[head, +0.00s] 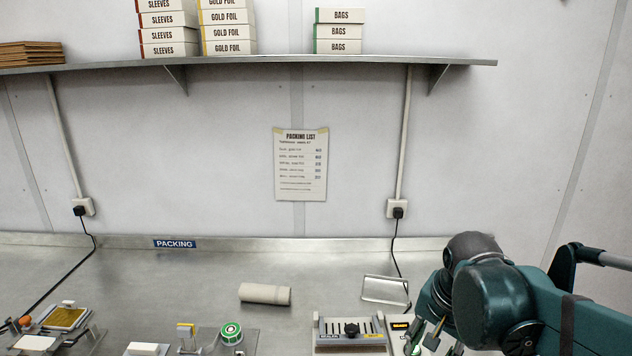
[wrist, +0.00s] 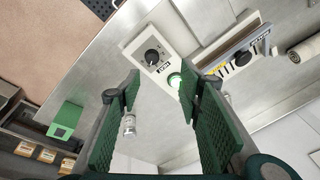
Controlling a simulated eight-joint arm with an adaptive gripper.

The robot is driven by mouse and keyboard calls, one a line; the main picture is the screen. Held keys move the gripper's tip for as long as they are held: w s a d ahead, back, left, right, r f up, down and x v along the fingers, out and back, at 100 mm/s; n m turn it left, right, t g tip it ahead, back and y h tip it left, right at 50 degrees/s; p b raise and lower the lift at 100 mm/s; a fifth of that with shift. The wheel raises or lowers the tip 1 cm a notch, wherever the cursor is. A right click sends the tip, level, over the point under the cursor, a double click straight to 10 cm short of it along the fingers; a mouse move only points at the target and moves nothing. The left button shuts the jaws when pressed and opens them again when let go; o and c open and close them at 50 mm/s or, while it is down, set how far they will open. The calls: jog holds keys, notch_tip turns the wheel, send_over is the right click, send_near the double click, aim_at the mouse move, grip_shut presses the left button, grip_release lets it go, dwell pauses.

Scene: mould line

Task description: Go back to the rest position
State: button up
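My gripper shows in the wrist view (wrist: 165,90) with its two green ridged fingers spread apart and nothing between them. In the head view my gripper (head: 432,335) hangs at the lower right, at the end of my dark teal arm, over the right part of the steel bench. In the wrist view a white control box (wrist: 160,50) with a black dial and a lit green button lies below and beyond the fingertips. The fingers are apart from it as far as I can tell.
A shelf (head: 300,62) with boxes runs along the wall above. The bench's back middle is clear.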

jog(key=s+a+r+n+t, duration=0.2)
jog(key=s+n+t, duration=0.2)
jog(key=n, duration=0.4)
jog(key=shift+s+a, duration=0.35)
jog(key=shift+s, duration=0.45)
jog(key=shift+t, duration=0.3)
